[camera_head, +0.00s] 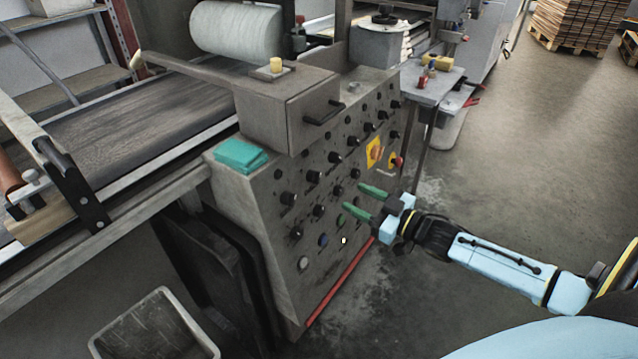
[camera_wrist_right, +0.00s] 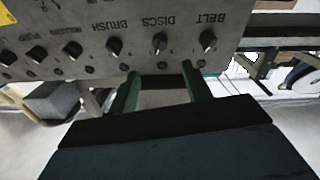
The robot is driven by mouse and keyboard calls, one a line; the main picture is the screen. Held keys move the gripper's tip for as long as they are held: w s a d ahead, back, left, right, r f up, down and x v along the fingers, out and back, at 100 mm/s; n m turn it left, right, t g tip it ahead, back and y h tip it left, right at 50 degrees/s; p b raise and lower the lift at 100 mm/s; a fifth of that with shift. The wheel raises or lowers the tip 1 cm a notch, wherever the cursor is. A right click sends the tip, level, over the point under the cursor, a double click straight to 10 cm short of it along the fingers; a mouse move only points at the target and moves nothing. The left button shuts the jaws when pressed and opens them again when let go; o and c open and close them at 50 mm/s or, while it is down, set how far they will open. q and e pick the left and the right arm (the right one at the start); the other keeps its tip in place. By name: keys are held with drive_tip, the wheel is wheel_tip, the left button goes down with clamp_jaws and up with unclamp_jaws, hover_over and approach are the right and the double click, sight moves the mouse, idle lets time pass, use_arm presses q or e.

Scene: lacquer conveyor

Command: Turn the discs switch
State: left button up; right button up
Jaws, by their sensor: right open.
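The discs switch (camera_wrist_right: 160,42) is a dark rotary knob beside the printed word DISCS on the grey control panel (camera_wrist_right: 60,25), which appears upside down in the right wrist view. It sits between the belt switch (camera_wrist_right: 208,41) and the brush switch (camera_wrist_right: 115,46). In the head view the discs switch seems to be the second knob (camera_head: 313,177) of the upper row; its label is too small to read. My right gripper (camera_head: 351,197) is open, its green fingers pointing at the panel. In the wrist view its fingertips (camera_wrist_right: 159,70) flank the discs switch's column, apparently short of the knob. My left gripper is not in view.
Many other knobs, a red-and-yellow switch (camera_head: 396,161) and a boxy housing with a handle (camera_head: 323,113) crowd the panel. A teal stack (camera_head: 241,155) lies on its ledge. A conveyor belt (camera_head: 125,115) runs left.

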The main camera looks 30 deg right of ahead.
sight(315, 177)
use_arm(q)
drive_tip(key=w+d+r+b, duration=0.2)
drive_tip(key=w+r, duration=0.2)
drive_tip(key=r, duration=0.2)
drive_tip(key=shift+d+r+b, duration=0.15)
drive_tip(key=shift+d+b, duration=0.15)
drive_tip(key=shift+b, duration=0.05)
use_arm(e)
drive_tip(key=x, duration=1)
drive_tip(key=shift+w, duration=0.4)
drive_tip(key=shift+a, duration=0.1)
